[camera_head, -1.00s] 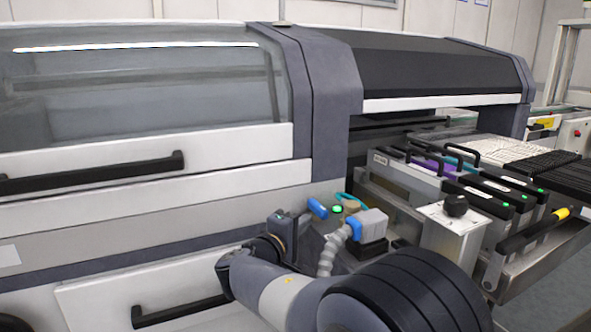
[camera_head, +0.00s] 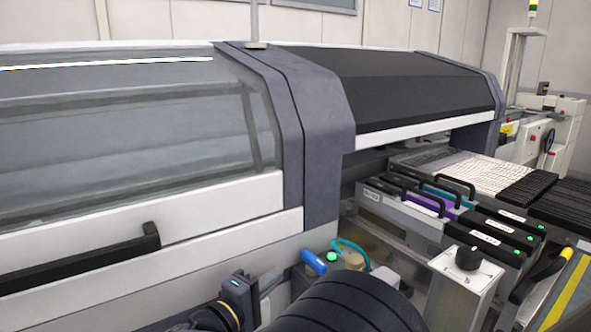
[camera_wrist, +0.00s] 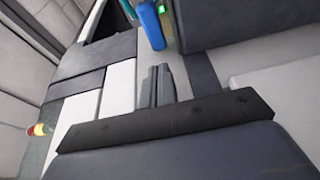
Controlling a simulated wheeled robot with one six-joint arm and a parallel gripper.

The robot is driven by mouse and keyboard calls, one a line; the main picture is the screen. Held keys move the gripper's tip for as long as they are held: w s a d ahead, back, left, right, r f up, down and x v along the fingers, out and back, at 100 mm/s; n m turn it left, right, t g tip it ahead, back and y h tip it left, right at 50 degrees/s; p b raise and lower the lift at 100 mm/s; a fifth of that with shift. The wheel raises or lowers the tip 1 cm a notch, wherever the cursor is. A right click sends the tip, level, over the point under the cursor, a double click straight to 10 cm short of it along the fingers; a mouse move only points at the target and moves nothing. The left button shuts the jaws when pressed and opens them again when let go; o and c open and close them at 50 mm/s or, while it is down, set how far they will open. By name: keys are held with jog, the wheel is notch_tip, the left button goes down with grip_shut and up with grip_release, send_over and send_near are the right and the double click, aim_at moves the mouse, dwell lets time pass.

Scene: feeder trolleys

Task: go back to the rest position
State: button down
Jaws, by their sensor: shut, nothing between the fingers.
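My gripper (camera_wrist: 160,72) shows in the wrist view as two dark fingers held together, with nothing between them. A blue cylindrical part (camera_wrist: 151,26) is beyond the fingertips and apart from them. In the head view my dark arm fills the bottom middle, and I cannot make out the fingers there.
The long machine (camera_head: 323,170) with a glass cover stands close in front. A blue part (camera_head: 313,262) is just behind my arm. Feeders with black handles (camera_head: 456,184) sit on the trolley at right, near a box with a black knob (camera_head: 468,258).

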jog(key=shift+v, duration=1.4)
jog(key=shift+d, duration=0.1)
